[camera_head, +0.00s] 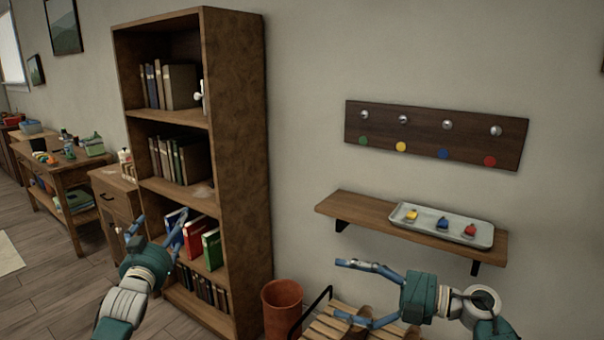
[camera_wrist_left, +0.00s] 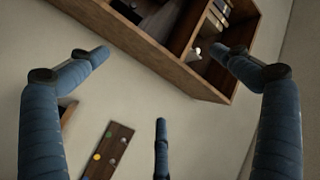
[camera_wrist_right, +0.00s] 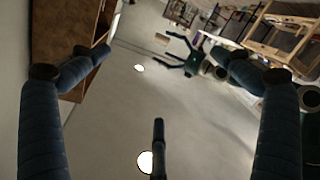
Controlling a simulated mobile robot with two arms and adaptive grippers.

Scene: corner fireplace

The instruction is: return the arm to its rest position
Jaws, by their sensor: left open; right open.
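My left gripper (camera_head: 157,229) is open and empty in the head view, in front of the bookshelf's lower part. Its spread fingers (camera_wrist_left: 165,60) also show in the left wrist view, with nothing between them. My right gripper (camera_head: 357,292) is open and empty in the head view, below the wall shelf and over a slatted wooden piece. In the right wrist view its fingers (camera_wrist_right: 165,60) are spread with nothing between them. Neither gripper is seen touching anything.
A tall bookshelf (camera_head: 238,130) stands behind my left gripper. A wall shelf (camera_head: 348,207) carries a tray (camera_head: 480,239) with several small coloured objects, below a peg board (camera_head: 425,131). A terracotta bin (camera_head: 282,306) and slatted wooden piece (camera_head: 325,327) stand below. Open floor lies at left.

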